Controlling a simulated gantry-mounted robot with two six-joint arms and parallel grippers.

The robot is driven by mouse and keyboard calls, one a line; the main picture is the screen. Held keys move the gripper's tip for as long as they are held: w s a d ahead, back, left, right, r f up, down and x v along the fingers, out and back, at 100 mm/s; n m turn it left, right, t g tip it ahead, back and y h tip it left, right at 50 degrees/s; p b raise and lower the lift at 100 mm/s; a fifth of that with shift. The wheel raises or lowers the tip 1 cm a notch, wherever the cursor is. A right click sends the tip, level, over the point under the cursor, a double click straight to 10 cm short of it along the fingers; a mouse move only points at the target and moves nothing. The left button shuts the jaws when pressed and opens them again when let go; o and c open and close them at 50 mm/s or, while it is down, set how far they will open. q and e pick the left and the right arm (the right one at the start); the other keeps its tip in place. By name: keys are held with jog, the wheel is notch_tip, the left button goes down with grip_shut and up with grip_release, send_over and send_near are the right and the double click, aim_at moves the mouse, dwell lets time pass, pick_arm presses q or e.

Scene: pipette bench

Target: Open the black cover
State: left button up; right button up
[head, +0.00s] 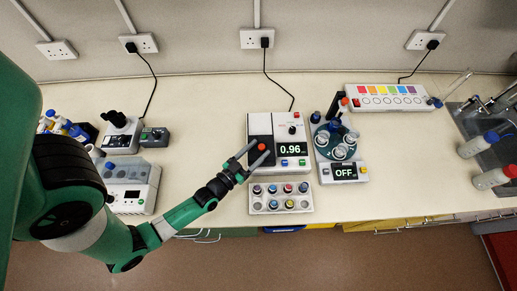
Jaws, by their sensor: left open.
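The black cover (260,126) is a dark panel on the left part of a white instrument whose display reads 0.96. My left gripper (261,149) reaches in from the lower left and is open. Its two fingertips lie on either side of the red knob in the picture; I cannot tell whether they touch it. The gripper hides part of the cover's front. My right gripper is not in view.
A rack of coloured-cap vials (281,207) stands just in front of the instrument. To its right is a round device with an OFF display (345,172). A white box (131,192) and a microscope-like device (120,130) stand at the left. The bench's right front is clear.

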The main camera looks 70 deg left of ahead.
pick_arm(q)
jog(key=shift+w+a, duration=0.2)
jog(key=shift+w, duration=0.2)
grip_shut()
dwell(1.2)
